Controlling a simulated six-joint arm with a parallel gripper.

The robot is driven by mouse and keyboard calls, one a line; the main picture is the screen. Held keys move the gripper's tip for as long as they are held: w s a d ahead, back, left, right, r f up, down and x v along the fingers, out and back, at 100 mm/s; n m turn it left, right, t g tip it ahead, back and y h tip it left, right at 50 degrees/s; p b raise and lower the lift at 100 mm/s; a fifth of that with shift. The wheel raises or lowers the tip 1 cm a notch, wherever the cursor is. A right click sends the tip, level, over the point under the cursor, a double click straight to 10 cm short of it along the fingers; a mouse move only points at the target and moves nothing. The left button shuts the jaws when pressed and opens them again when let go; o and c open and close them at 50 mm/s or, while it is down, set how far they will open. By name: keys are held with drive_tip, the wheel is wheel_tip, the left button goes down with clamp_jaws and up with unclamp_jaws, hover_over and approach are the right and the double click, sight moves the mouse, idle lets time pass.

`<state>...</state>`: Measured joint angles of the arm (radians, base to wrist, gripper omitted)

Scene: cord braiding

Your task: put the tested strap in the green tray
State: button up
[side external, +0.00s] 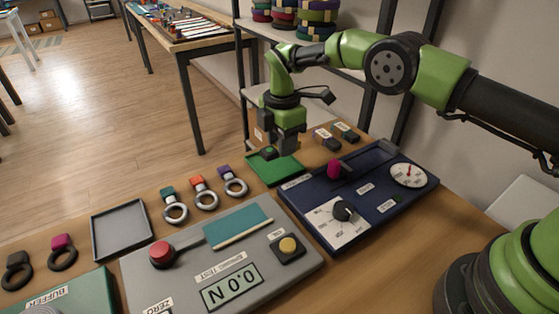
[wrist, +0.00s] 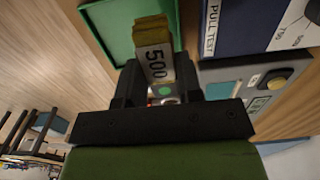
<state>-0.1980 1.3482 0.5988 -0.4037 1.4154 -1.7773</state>
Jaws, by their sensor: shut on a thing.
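My gripper (side external: 288,143) points down over the right rear of the green tray (side external: 282,172) in the side view. In the wrist view my gripper (wrist: 160,92) is shut on an olive-yellow strap (wrist: 151,28) with a white tag reading 500. A green dot shows on it between the fingers. The strap reaches away from the jaws, over the green tray (wrist: 112,42) in that view. In the side view a small dark piece with a green mark (side external: 268,152) shows at the tray beside the gripper; I cannot tell whether it rests there.
The blue pull-test panel (side external: 372,215) with a magenta knob and dial stands right of the tray. A grey panel (side external: 190,286) with a display lies in front. Several ring straps (side external: 204,193) and an empty grey tray (side external: 121,230) are left. Two dark blocks (side external: 327,139) sit behind.

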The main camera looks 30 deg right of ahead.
sight(281, 172)
drive_tip(key=shift+f, duration=2.6)
drive_tip(key=o, duration=1)
drive_tip(key=shift+f, duration=0.15)
